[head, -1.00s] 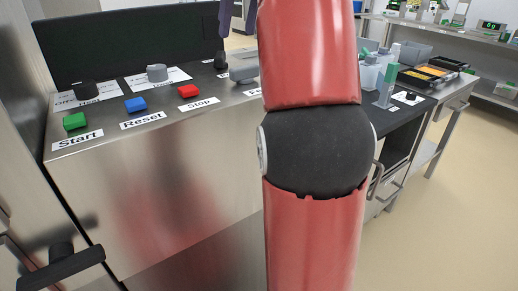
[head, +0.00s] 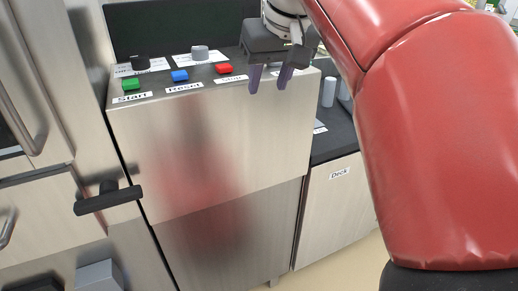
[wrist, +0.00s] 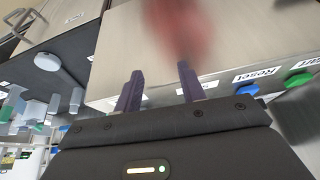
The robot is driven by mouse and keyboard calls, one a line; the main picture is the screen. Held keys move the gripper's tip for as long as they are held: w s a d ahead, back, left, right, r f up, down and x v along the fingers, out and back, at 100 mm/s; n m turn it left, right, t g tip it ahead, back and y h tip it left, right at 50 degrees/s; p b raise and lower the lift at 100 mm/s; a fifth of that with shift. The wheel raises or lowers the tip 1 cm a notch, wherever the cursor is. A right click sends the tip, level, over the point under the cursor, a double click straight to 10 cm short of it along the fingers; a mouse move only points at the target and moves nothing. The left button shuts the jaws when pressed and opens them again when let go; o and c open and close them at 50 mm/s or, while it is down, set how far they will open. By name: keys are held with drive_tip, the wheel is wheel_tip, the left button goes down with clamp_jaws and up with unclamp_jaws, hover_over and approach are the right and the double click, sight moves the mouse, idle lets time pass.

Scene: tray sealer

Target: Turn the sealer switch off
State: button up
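Green Start (head: 131,84), blue Reset (head: 180,76) and red Stop (head: 224,69) buttons line the front. My gripper (head: 269,82) is open and empty, at the panel's right front, to the right of Stop. In the wrist view its fingers (wrist: 158,75) are apart, with the blue (wrist: 247,89) and green (wrist: 299,79) buttons at right.
A dark upright panel (head: 175,25) stands behind the knobs. A black handle (head: 108,198) sticks out at lower left. The Deck cabinet (head: 334,200) stands right of the sealer, with grey cylinders on top. The wrist view shows a grey round-headed part (wrist: 46,61) and several containers.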

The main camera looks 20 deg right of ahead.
drive_tip(key=s+a+f, duration=0.4)
drive_tip(key=s+f, duration=0.1)
drive_tip(key=f, duration=0.6)
drive_tip(key=shift+s, duration=0.3)
